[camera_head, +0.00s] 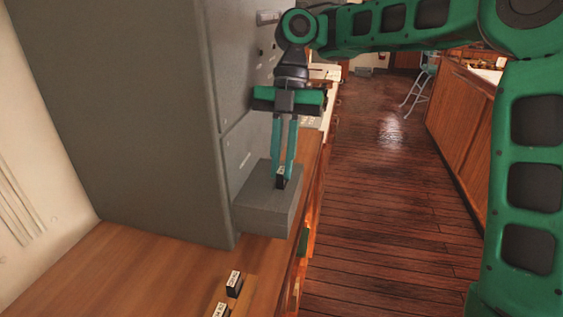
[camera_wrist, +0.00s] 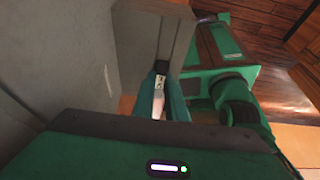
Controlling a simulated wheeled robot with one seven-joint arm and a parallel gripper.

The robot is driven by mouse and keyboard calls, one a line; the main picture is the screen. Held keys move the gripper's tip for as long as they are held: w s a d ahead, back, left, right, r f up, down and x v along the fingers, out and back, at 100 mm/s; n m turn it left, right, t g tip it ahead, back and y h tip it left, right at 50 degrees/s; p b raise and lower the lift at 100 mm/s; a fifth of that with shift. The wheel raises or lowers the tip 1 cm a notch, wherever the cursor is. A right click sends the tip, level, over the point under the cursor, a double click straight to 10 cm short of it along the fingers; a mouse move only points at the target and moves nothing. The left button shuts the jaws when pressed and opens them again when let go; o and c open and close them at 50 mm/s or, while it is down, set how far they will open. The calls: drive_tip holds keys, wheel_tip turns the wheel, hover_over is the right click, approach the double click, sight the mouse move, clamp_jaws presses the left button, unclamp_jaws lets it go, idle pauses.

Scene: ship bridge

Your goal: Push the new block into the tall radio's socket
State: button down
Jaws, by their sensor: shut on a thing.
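The tall radio (camera_head: 140,110) is a big grey cabinet on the wooden counter. A grey box-shaped ledge (camera_head: 265,208) juts from the foot of its front; it also shows in the wrist view (camera_wrist: 135,30). My gripper (camera_head: 282,180) points down with its fingers shut on a small black block (camera_head: 281,176) with a white label. The block's lower end is at the ledge's top; I cannot tell whether it touches or sits in a socket, and no socket opening shows. In the wrist view the block (camera_wrist: 161,68) is between the fingertips, against the ledge.
Two more labelled black blocks (camera_head: 234,283) (camera_head: 220,311) stand on a small wooden holder (camera_head: 242,297) on the counter (camera_head: 130,265) at front. The counter's right edge lies just beside the ledge. The plank floor (camera_head: 390,200) to the right is open, with cabinets (camera_head: 465,120) beyond.

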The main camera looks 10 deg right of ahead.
drive_tip(key=shift+f, duration=0.35)
idle(1.1)
drive_tip(key=c, duration=1.7)
unclamp_jaws()
drive_tip(key=shift+w+r, duration=0.1)
drive_tip(key=shift+v, duration=1.25)
drive_tip(key=shift+w+r, duration=0.2)
drive_tip(key=shift+r, duration=0.1)
drive_tip(key=shift+v, duration=3.65)
drive_tip(key=shift+s+d, duration=0.1)
drive_tip(key=shift+s, duration=0.05)
